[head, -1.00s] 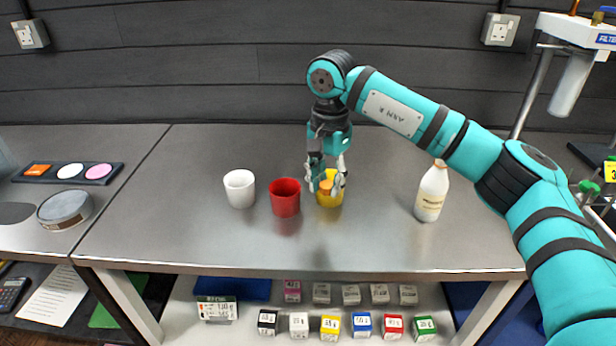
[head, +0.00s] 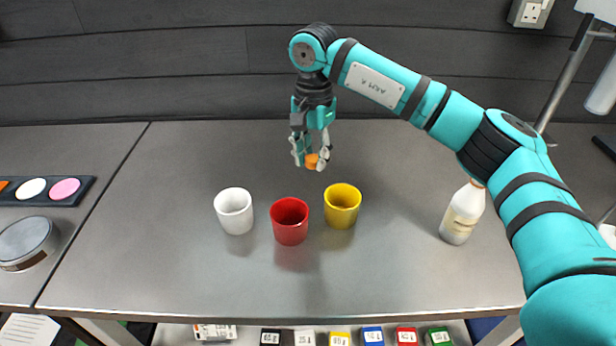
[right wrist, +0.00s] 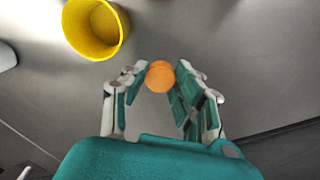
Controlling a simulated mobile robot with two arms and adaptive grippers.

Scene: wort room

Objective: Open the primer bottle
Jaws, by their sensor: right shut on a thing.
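The primer bottle, a white bottle with a pale label (head: 460,216), stands upright on the steel table at the right in the head view. Its top is partly covered by my right arm, so I cannot tell if a cap is on it. My right gripper (head: 312,160) points down above the table, behind the yellow cup and well left of the bottle. It is shut on a small round orange piece (head: 311,162). The piece also shows between the fingertips in the right wrist view (right wrist: 159,78). My left gripper is not in view.
White (head: 234,221), red (head: 290,232) and yellow (head: 342,217) cups stand in a row mid-table. The yellow cup also shows in the right wrist view (right wrist: 122,22). A round grey tin (head: 26,243) and a dark palette strip (head: 84,187) lie left.

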